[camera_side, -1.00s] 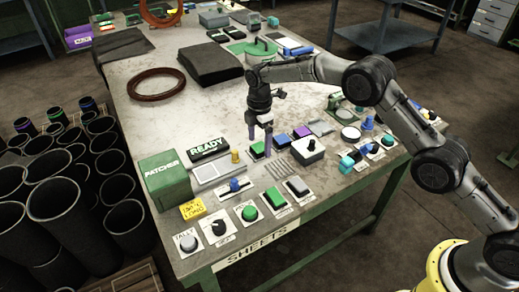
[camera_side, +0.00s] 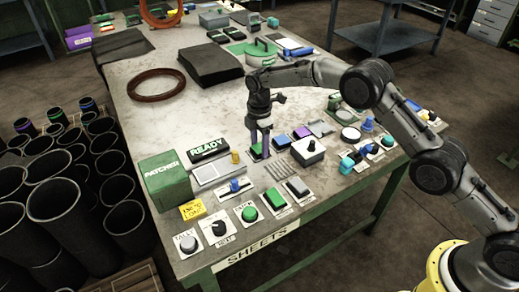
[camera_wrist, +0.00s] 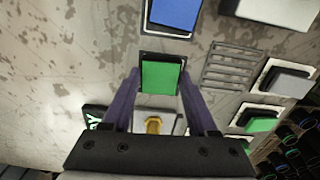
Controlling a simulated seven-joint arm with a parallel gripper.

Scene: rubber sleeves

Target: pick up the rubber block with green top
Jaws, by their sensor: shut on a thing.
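The rubber block with the green top (camera_wrist: 161,77) sits between the two purple fingers of my gripper (camera_wrist: 158,92) in the wrist view, with a dark edge around its green face. My gripper (camera_side: 259,148) points down over the table in the side view, its fingers around the green-topped block (camera_side: 257,152), which is partly hidden there. The fingers are shut on the block's sides. The block appears to be at table level; I cannot tell whether it touches the table.
A blue-topped block (camera_side: 281,141) and a purple-topped block (camera_side: 301,132) lie to the right. A white box with a black knob (camera_side: 309,149) stands near them. A metal grille (camera_wrist: 231,66), the READY sign (camera_side: 208,147) and a green PATCHER box (camera_side: 166,181) are nearby.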

